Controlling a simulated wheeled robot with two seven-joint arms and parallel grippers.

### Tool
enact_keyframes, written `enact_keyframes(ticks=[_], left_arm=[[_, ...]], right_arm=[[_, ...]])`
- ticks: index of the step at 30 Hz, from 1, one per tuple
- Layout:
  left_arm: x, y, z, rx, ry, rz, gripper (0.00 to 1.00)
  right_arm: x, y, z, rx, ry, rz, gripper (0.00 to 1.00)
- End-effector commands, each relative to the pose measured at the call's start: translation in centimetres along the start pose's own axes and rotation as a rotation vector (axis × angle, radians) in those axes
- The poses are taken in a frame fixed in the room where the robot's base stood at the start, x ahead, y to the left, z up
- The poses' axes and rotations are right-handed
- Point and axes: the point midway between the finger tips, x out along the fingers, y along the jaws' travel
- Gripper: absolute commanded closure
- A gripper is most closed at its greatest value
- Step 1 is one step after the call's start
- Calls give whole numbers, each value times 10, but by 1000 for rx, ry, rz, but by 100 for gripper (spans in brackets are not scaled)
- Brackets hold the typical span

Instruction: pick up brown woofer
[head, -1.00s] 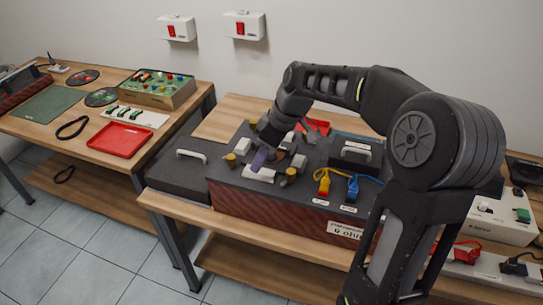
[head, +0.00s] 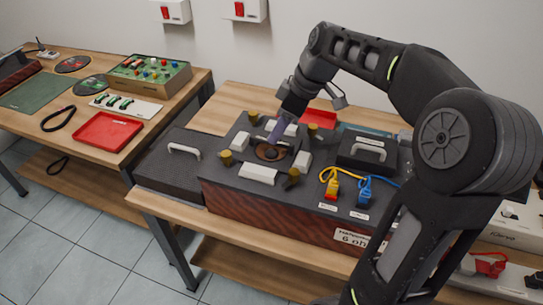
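The brown woofer (head: 268,153) is a round brown-and-black disc in the square recess on top of the dark speaker box (head: 230,203). My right gripper (head: 276,138) comes down from above, and its purplish finger end overlaps the far edge of the woofer in the head view. I cannot tell whether it touches the woofer, or whether its fingers are open or shut. My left gripper is not in view.
White blocks and yellow knobs (head: 226,158) surround the recess. Yellow and blue plugs (head: 364,190) and a black handled case (head: 367,150) are to the right. A black handled lid (head: 165,165) lies left. A red tray (head: 107,132) is on the left table.

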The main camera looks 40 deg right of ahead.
Motion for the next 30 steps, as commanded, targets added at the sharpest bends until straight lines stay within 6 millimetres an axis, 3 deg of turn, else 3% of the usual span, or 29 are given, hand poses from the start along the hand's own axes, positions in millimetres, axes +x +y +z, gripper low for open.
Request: enact_keyframes(ticks=[12, 22, 30], left_arm=[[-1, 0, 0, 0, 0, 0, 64], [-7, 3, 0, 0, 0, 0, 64], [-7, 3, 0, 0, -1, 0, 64]], right_arm=[[9, 0, 0, 0, 0, 0, 60], [51, 1, 1, 0, -2, -2, 60], [58, 1, 1, 0, 1, 1, 60]])
